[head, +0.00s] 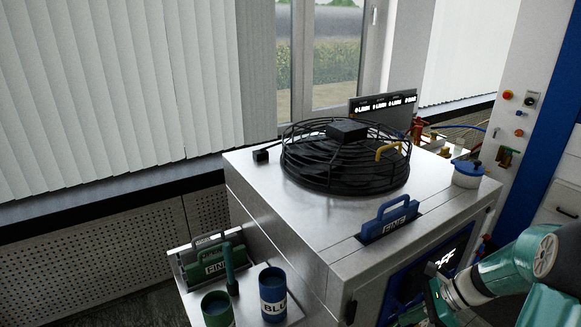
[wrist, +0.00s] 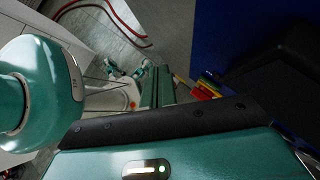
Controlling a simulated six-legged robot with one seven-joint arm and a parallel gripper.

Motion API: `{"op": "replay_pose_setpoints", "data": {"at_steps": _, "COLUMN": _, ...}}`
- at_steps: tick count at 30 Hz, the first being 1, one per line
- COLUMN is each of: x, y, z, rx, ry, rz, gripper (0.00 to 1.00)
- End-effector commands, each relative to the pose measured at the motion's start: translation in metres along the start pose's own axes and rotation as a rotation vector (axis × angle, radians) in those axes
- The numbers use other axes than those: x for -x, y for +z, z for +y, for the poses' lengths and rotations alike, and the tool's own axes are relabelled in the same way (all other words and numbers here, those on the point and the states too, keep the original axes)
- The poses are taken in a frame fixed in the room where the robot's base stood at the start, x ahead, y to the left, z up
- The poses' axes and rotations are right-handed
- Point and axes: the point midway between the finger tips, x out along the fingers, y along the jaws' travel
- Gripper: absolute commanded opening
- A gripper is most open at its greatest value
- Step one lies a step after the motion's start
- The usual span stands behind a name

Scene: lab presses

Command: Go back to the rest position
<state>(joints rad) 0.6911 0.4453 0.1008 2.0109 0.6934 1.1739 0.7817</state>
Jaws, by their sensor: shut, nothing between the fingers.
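My gripper (head: 436,296) is at the lower right of the head view, in front of the dark blue panel (head: 402,292) on the machine's front. The panel's screen reads OFF, partly covered by my arm. In the wrist view the two green fingers of my gripper (wrist: 157,86) are together, with nothing seen between them. My teal and white arm comes in from the right edge of the head view.
The metal machine (head: 285,235) carries a round black wire guard (head: 340,172), a blue FINE handle (head: 390,222) and a blue-lidded pot (head: 468,173). A side shelf holds a blue cup (head: 273,295), a green cup (head: 217,310) and a green FINE piece (head: 214,264). Red hoses (wrist: 120,22) lie on the floor.

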Motion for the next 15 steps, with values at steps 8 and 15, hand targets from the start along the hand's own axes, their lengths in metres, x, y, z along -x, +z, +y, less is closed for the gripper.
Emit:
{"op": "replay_pose_setpoints", "data": {"at_steps": 8, "x": 0.017, "y": 0.077, "z": 0.041, "rx": 0.473, "ry": 0.059, "rz": 0.255, "gripper": 0.0}}
{"op": "replay_pose_setpoints", "data": {"at_steps": 15, "x": 0.031, "y": 0.128, "z": 0.082, "rx": 0.881, "ry": 0.109, "rz": 0.454, "gripper": 0.0}}
